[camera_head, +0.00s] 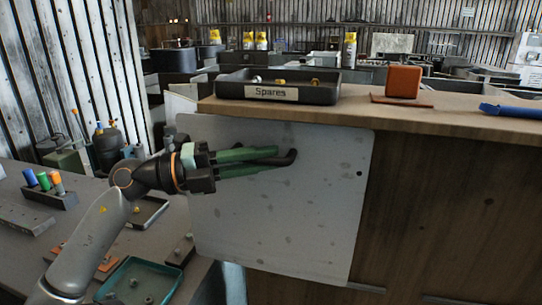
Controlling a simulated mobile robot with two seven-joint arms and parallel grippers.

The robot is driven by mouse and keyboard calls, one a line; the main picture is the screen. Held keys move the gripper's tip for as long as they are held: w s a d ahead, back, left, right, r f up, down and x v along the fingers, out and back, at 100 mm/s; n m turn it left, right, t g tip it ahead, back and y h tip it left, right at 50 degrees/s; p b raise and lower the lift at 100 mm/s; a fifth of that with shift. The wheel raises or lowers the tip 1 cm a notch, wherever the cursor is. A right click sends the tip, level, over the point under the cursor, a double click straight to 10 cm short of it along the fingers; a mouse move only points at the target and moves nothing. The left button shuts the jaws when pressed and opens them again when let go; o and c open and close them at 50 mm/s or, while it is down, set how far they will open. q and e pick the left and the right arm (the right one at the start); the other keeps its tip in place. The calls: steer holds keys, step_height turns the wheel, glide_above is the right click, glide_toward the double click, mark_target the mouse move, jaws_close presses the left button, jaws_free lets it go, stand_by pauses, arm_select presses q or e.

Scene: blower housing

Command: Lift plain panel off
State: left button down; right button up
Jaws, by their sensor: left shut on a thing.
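The plain panel (300,205) is a flat grey sheet with dark specks and rounded corners. It stands upright, slightly tilted, in front of the wooden counter's face. My left gripper (280,159) reaches in from the left with green fingers across the panel's upper middle. It is shut on a dark part at the panel's face, which looks like a handle; the fingers hide most of it. I cannot tell whether the panel touches the counter behind it. My right gripper is not in view.
On the counter top (460,122) stand a black Spares tray (278,94) with small parts, an orange block (403,82) and a blue tool (510,111). At lower left, a grey bench holds a teal tray (142,284) and a rack with coloured handles (50,195).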

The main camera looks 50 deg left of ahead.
arm_select(q)
steer(key=s+d+p, duration=0.1)
steer(key=s+d, duration=0.2)
steer(key=s, duration=0.2)
steer(key=shift+s+d, duration=0.25)
steer(key=shift+s, duration=0.05)
steer(key=shift+w, duration=0.1)
stand_by(0.4)
